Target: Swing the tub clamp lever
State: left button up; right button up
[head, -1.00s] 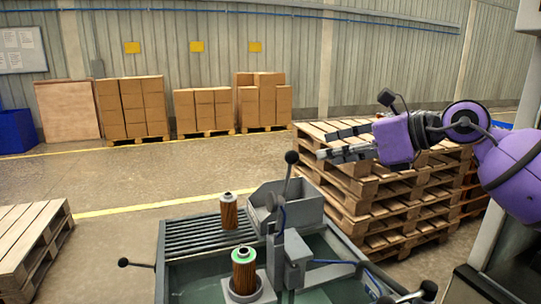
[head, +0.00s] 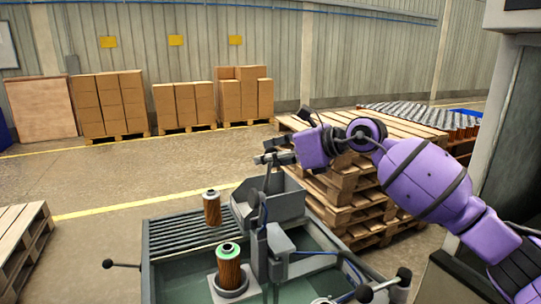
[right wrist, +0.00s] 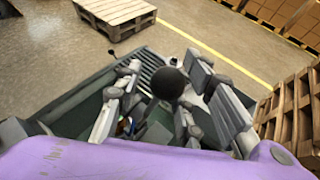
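In the head view, the grey tub (head: 150,244) stands low in the middle. An upright clamp lever (head: 267,181) rises from the grey clamp block (head: 279,243). Its black ball knob shows in the right wrist view (right wrist: 172,83), lying between the two fingers in the picture. A brown cartridge with a green top (head: 229,268) stands in a cup beside the block. My left gripper is out of view.
Another brown cartridge (head: 212,209) stands on the slatted rack (head: 180,238). A grey bin (head: 285,205) is just behind the lever. Other black-knobbed handles stick out at the tub's left (head: 107,263) and right (head: 404,273). Stacked pallets (head: 345,205) stand under my right arm.

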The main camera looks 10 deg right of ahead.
jog(key=shift+c, duration=0.2)
jog(key=c, duration=0.9)
jog(key=shift+f, duration=0.1)
grip_shut()
